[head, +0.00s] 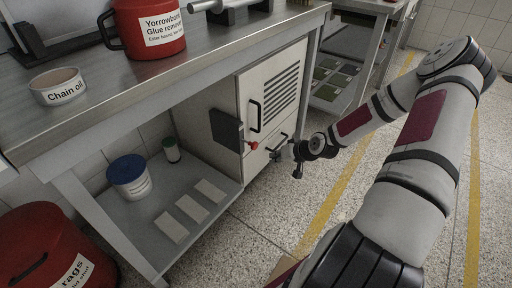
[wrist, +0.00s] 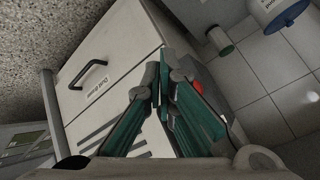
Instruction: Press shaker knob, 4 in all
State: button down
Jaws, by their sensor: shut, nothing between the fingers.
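A small red knob (head: 252,145) sticks out from a dark box (head: 227,129) mounted at the edge of the cabinet under the bench; I take it to be the shaker knob. My gripper (head: 297,170) is to the right of the knob in the head view, with a visible gap between them. In the wrist view my gripper (wrist: 165,65) has its green fingers together and empty. A red patch (wrist: 197,86) shows right behind the right finger there, partly hidden; it is probably the knob.
The white cabinet (head: 272,85) has black handles and vent slots. A blue-lidded tub (head: 129,177) and a green-capped bottle (head: 171,149) stand on the lower shelf. A red glue remover mug (head: 150,27) and a chain oil dish (head: 58,87) are on the bench. The floor at right is open.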

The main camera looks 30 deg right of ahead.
aim_at(253, 145)
jog(key=shift+s+d+p, duration=0.35)
jog(key=shift+s+p, duration=0.05)
jog(key=shift+s, duration=0.5)
jog(key=shift+s+d+p, duration=0.35)
jog(key=shift+s+p, duration=0.05)
jog(key=shift+s, duration=0.5)
jog(key=shift+w, duration=0.1)
jog(key=w+a+b, duration=0.2)
jog(key=w+a, duration=0.1)
jog(key=w, duration=0.5)
jog(key=shift+w+a, duration=0.1)
jog(key=shift+w, duration=0.05)
dwell(0.7)
jog(key=shift+w, duration=0.3)
